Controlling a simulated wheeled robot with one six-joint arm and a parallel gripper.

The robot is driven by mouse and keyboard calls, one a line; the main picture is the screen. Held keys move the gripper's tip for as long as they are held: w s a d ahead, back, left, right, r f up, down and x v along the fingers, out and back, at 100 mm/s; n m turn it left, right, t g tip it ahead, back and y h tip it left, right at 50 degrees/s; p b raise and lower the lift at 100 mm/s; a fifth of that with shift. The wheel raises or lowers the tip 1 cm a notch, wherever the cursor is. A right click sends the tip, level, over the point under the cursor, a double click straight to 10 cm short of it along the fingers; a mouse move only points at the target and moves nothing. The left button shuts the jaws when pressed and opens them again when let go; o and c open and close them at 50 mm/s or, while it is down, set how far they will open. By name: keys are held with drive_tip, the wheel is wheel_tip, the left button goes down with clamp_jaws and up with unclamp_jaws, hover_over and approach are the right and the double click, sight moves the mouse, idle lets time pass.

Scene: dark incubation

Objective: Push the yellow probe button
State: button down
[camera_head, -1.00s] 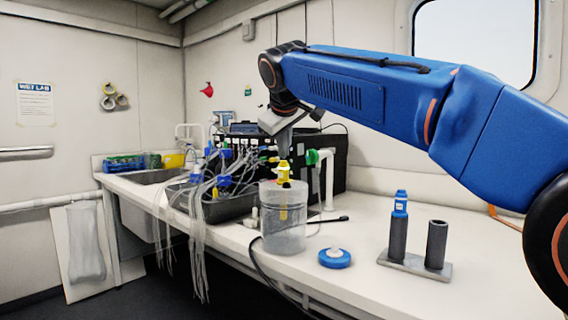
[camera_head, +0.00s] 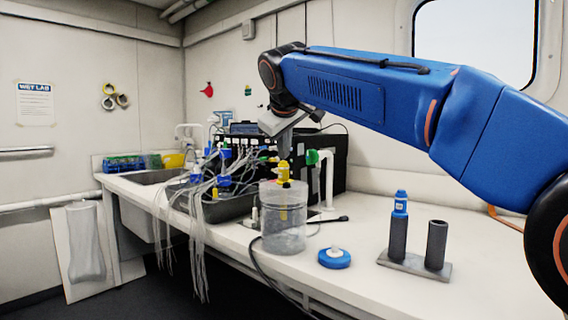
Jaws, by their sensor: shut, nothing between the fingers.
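The yellow probe (camera_head: 283,172) stands upright in the top of a clear cylindrical container (camera_head: 284,233) on the white bench, its lower part showing inside. My gripper (camera_head: 285,155) is shut and points down right above the probe. Its tip overlaps the top of the probe in this view. The button on top is hidden by the tip, and I cannot tell whether it is pressed in.
A blue disc with a white knob (camera_head: 334,258) and a grey two-post holder (camera_head: 414,264) with a blue-capped probe (camera_head: 400,203) stand to the right. A black cable runs past the container.

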sight(284, 164)
drive_tip(key=shift+r, duration=0.5)
drive_tip(key=shift+r, duration=0.1)
drive_tip(key=shift+r, duration=2.95)
